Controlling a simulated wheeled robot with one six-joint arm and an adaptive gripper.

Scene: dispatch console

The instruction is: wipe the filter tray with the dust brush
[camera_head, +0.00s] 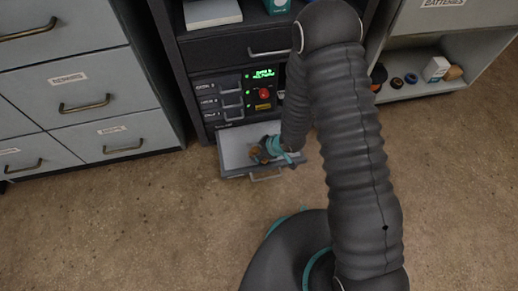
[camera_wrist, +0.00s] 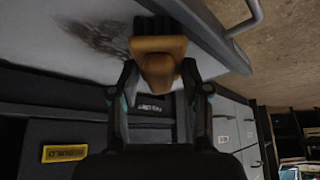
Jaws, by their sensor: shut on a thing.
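The filter tray (camera_head: 235,151) is pulled out low at the front of the console. Its pale inner surface (camera_wrist: 45,58) fills the upper left of the wrist view, with a dark dust smudge (camera_wrist: 92,36) on it. My gripper (camera_head: 268,150) is over the tray, shut on the dust brush (camera_head: 256,154). In the wrist view the brush is a tan-brown block (camera_wrist: 158,48) between both fingers, beside the smudge and overlapping its edge. I cannot tell whether it touches the tray. My arm hides the tray's right part in the head view.
The console (camera_head: 217,98) has switches, a green display (camera_head: 263,73) and a red button (camera_head: 265,93) above the tray. Grey drawer cabinets (camera_head: 95,90) stand at left. An open shelf (camera_head: 425,88) with small items is at right. The floor in front is clear.

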